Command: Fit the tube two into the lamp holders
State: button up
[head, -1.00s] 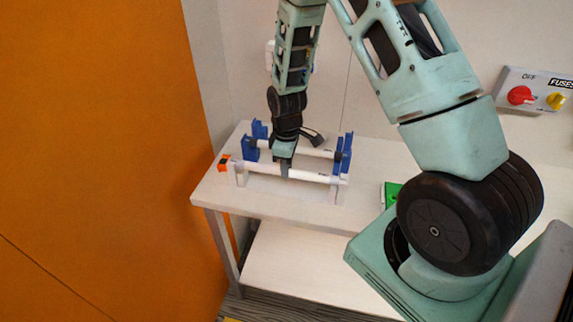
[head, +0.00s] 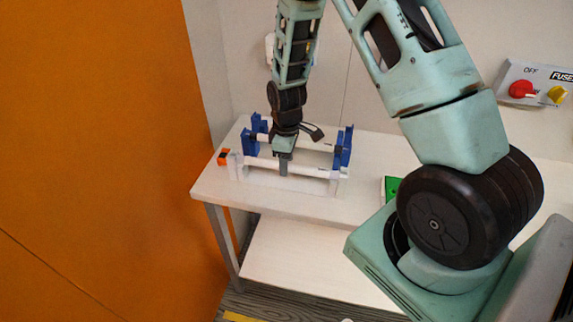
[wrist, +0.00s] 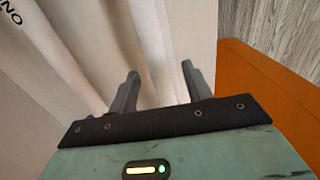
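A white tube (head: 318,146) runs between the blue holders, partly hidden. A second white tube (head: 308,171) lies in front, across low white supports (head: 236,168). I cannot tell which is tube two. My gripper (head: 284,168) points down at the middle of the front tube, its tips overlapping it in the head view. In the wrist view, the two fingers (wrist: 160,88) stand apart, with pale blurred surfaces beyond; no clear grip on a tube shows.
An orange-and-black item (head: 223,157) lies by the left end of the front support. A green item (head: 391,188) is on the table to the right. A panel with a red knob (head: 522,89) is on the wall. An orange panel (head: 95,150) fills the left.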

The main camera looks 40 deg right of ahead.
notch_tip(320, 180, up, 17)
jog(key=b, duration=0.2)
jog(key=shift+r+b, duration=0.2)
jog(key=shift+b, duration=0.15)
jog(key=s+a+r, duration=0.1)
jog(key=s+a, duration=0.3)
jog(key=a, duration=0.4)
jog(key=s+a+r, duration=0.1)
jog(key=s+a, duration=0.4)
jog(key=a, duration=0.4)
jog(key=s+a, duration=0.3)
jog(key=s, duration=0.4)
jog(key=s+a+f, duration=0.1)
jog(key=s+a, duration=0.3)
jog(key=s, duration=0.4)
jog(key=shift+s+a+y, duration=0.15)
jog(key=shift+a+y, duration=0.1)
jog(key=shift+y, duration=0.05)
jog(key=shift+f, duration=0.1)
